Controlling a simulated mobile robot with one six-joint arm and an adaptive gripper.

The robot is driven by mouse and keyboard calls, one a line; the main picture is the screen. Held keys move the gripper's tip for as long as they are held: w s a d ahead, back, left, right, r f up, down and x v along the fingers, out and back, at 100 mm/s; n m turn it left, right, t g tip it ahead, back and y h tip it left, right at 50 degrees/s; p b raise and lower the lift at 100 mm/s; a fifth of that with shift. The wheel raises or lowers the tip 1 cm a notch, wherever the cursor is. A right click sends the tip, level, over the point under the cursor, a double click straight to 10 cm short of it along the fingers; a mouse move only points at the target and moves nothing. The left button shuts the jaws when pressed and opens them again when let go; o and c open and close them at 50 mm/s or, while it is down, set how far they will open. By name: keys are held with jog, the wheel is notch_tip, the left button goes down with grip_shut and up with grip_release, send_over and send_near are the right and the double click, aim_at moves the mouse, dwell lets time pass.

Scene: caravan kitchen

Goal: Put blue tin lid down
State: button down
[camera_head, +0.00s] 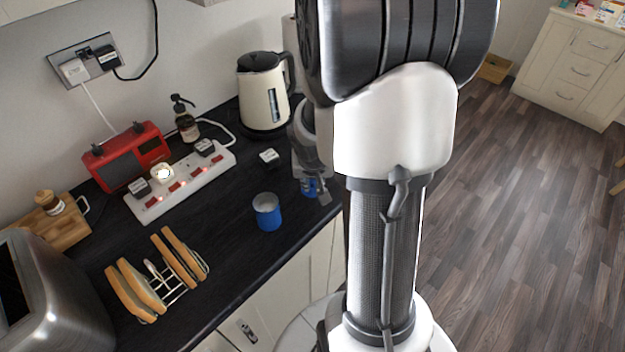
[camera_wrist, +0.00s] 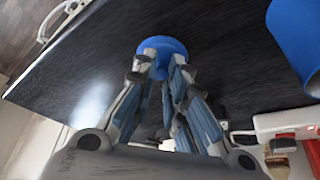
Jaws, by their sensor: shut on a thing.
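The blue tin lid (camera_wrist: 162,46) is between the fingertips of my gripper (camera_wrist: 160,66) in the wrist view, and the gripper is shut on it. In the head view the lid (camera_head: 309,187) shows only in part, beside my gripper (camera_head: 317,190) near the counter's front edge. I cannot tell whether the lid touches the counter. The blue tin (camera_head: 267,212) stands open and upright on the dark counter, to the left of my gripper. Part of the tin also shows at the right of the wrist view (camera_wrist: 297,42).
A cream kettle (camera_head: 264,92) stands behind my gripper. A white power strip (camera_head: 180,184), a red radio (camera_head: 127,157), a pump bottle (camera_head: 186,122) and a toast rack (camera_head: 178,285) are farther left. A small dark-and-white block (camera_head: 269,157) lies behind the tin. Counter around the tin is clear.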

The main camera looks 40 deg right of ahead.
jog(key=shift+f, duration=0.15)
jog(key=c, duration=1.6)
grip_release()
jog(key=p+v, duration=0.6)
jog(key=v, duration=0.5)
jog(key=s+a+r+n+y, duration=0.1)
jog(key=s+a+r+n, duration=0.3)
jog(key=a+r, duration=0.3)
jog(key=s+a+r+n+t+y, duration=0.1)
jog(key=s+a+r+n, duration=0.3)
jog(key=a, duration=0.9)
jog(key=s+r, duration=0.3)
jog(key=shift+s+a+r+y, duration=0.15)
jog(key=shift+s+a+y, duration=0.15)
jog(key=shift+y, duration=0.1)
